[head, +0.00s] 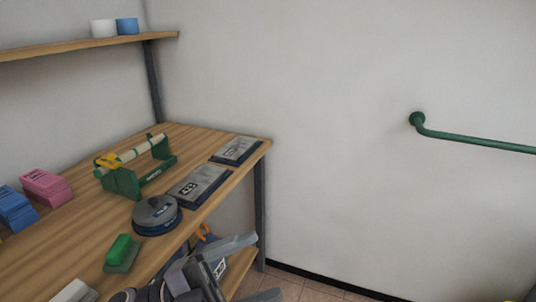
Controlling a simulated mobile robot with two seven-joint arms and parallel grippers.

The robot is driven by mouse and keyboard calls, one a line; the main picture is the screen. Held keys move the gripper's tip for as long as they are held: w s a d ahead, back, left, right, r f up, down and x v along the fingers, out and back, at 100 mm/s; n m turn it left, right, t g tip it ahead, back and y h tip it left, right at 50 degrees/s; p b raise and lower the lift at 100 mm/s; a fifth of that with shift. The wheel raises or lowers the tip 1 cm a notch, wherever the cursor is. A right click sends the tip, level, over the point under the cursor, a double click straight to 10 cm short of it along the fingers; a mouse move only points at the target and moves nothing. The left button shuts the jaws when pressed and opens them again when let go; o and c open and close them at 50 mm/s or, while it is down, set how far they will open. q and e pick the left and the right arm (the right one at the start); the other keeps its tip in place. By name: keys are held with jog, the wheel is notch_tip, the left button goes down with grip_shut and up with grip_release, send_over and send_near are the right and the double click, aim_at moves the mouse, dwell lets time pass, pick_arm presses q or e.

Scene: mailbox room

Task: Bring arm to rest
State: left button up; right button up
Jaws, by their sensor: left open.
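My left gripper (264,267) is at the bottom centre of the head view, in front of the wooden table's (75,232) right front edge. Its two grey fingers point right and stand apart, with nothing seen between them. My right gripper is not in view.
On the table are a green dispenser with a roll (125,182), a round dark tin (156,215), two flat grey pads (200,184) (236,150), a green block (122,252), and pink (46,187) and blue (14,208) stacks. A green rail (470,139) is on the right wall. Floor right of the table looks clear.

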pick_arm(q)
jog(key=w+a+f+n+t+y, duration=0.3)
jog(key=a+f+n+t+y, duration=0.8)
jog(key=f+n+t+y, duration=0.65)
jog(key=s+a+f+n+g+y, duration=0.1)
jog(key=s+a+f+n+g, duration=0.2)
jog(key=f, duration=0.4)
jog(key=s+a+f+n+g+y, duration=0.1)
jog(key=s+a+f+n+g, duration=0.2)
jog(key=s+f+n+g, duration=0.2)
jog(key=s+f+g, duration=0.2)
jog(key=s+g, duration=0.1)
jog(key=shift+s+a+f, duration=0.2)
jog(key=shift+s+a, duration=0.1)
jog(key=shift+a, duration=0.1)
